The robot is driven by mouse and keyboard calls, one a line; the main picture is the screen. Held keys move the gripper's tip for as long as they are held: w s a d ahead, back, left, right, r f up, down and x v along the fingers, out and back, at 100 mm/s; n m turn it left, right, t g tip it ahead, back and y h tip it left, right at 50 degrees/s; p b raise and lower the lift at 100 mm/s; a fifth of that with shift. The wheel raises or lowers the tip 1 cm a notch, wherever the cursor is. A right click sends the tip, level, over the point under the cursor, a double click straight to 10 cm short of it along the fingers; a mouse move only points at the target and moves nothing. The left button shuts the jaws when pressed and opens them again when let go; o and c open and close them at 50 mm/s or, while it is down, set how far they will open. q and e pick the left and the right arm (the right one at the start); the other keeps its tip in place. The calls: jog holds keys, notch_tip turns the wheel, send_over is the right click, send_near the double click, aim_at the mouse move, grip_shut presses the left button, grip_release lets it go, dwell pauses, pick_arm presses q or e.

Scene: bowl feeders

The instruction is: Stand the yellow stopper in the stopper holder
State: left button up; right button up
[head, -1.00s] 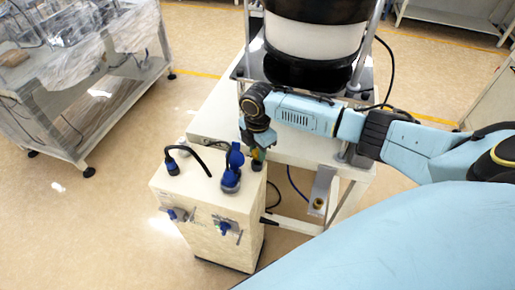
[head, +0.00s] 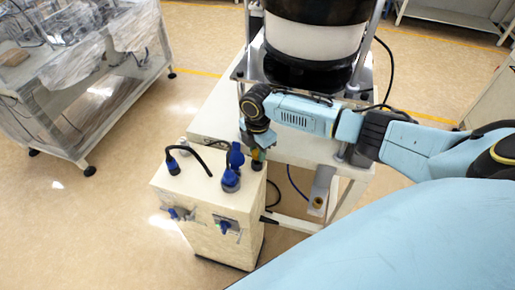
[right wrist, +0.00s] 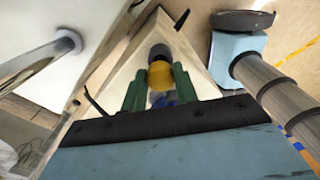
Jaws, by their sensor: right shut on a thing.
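The yellow stopper (right wrist: 160,76) is between the two green fingers of my right gripper (right wrist: 160,86) in the right wrist view. The gripper is shut on it. A dark grey round piece (right wrist: 159,52) is directly beyond the stopper and in line with it; I cannot tell if it is the stopper holder or whether the two touch. In the head view my right gripper (head: 257,148) points down at the right back corner of the cream box, with a bit of yellow at its tip. My left gripper is not in view.
The cream box (head: 205,202) carries a blue connector (head: 231,178) close beside my gripper and a black cable plug (head: 172,165). A white table (head: 213,122) with a black and white bowl feeder (head: 312,40) stands behind. A wrapped cart (head: 90,85) is at left.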

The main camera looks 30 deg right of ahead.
jog(key=shift+f+b, duration=0.65)
jog(key=shift+f, duration=0.6)
dwell(0.6)
jog(key=o, duration=1.4)
jog(key=shift+c, duration=0.2)
jog(key=shift+r, duration=0.15)
notch_tip(320, 180, up, 7)
jog(key=p, duration=0.7)
jog(key=shift+p, duration=0.35)
notch_tip(320, 180, up, 4)
jog(key=p, duration=0.4)
